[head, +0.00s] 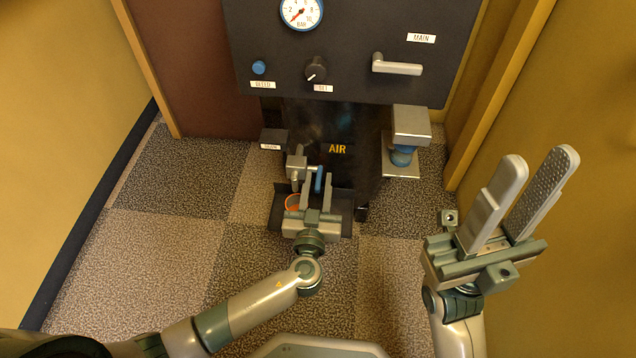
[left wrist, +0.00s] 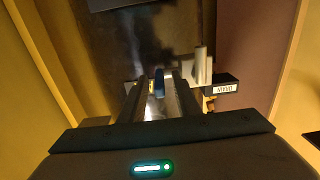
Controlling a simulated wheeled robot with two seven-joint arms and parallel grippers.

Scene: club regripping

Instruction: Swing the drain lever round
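The drain lever is a short blue handle (head: 319,180) on a grey valve (head: 297,165) low at the front of the black air tank. It stands upright in the head view. In the left wrist view the blue lever (left wrist: 159,82) shows between the two fingers. My left gripper (head: 317,183) is open, one finger on each side of the lever. A gap shows between the fingers and the lever; contact cannot be made out. My right gripper (head: 539,163) is open and empty, raised at the right, away from the valve.
A DRAIN label (head: 270,147) sits on a dark block left of the valve. An orange-rimmed cup (head: 293,202) stands in a dark tray (head: 278,214) below. Above is a dark panel (head: 350,85) with a gauge (head: 301,13), knob and MAIN lever (head: 398,67). Walls stand on both sides.

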